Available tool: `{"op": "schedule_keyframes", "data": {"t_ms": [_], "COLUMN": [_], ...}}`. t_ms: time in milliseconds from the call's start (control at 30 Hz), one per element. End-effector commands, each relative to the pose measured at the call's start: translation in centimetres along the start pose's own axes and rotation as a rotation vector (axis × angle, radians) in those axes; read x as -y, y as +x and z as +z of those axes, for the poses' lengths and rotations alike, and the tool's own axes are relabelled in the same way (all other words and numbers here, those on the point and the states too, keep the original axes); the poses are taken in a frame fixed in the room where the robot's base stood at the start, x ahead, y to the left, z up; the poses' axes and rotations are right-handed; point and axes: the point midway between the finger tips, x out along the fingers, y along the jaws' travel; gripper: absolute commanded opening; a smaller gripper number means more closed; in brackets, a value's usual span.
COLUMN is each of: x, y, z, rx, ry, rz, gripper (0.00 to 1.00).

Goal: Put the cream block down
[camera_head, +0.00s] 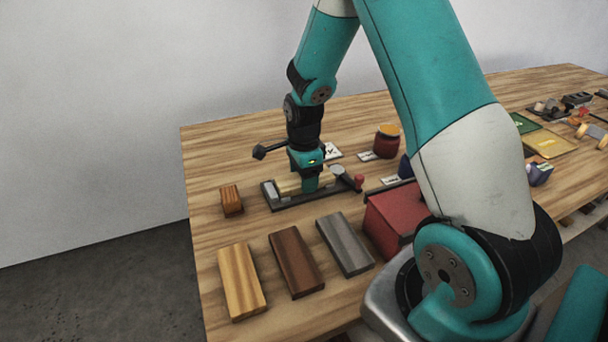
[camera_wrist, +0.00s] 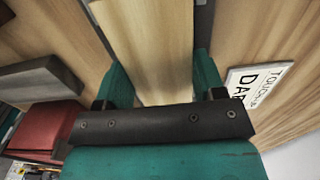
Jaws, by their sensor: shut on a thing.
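The cream block (camera_head: 289,186) is a pale wooden bar at a long dark tray-like fixture (camera_head: 285,204) on the table, seen in the head view. My gripper (camera_head: 310,184) points down over the fixture and is shut on the block. In the wrist view the block (camera_wrist: 150,45) runs up between the two teal fingers of my gripper (camera_wrist: 162,75). The fingers hide part of the block's sides. Whether the block's underside touches the fixture cannot be told.
A small orange-brown block (camera_head: 231,200) stands left of the fixture. A yellowish block (camera_head: 241,280), brown block (camera_head: 296,262) and grey block (camera_head: 344,246) lie in front. A red box (camera_head: 392,216) is to the right, a dark red jar (camera_head: 386,143) behind. A printed card (camera_wrist: 256,92) lies nearby.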

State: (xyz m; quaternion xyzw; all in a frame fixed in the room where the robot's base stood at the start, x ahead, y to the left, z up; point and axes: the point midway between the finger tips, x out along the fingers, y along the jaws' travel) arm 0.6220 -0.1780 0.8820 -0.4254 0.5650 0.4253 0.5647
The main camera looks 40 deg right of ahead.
Motion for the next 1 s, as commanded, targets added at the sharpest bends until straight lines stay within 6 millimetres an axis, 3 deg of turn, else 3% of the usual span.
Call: {"op": "schedule_keyframes", "data": {"t_ms": [233, 267, 367, 733, 1000], "x": [0.0, 0.0, 0.0, 0.1, 0.1], "y": [0.3, 0.2, 0.1, -0.6, -6.0], "z": [0.0, 0.0, 0.0, 0.0, 0.0], "rx": [0.000, 0.000, 0.000, 0.000, 0.001], "ry": [0.000, 0.000, 0.000, 0.000, 0.000], "rz": [0.000, -0.001, -0.001, -0.002, -0.007], "gripper": [0.37, 0.68, 0.89, 0.89, 0.89]}}
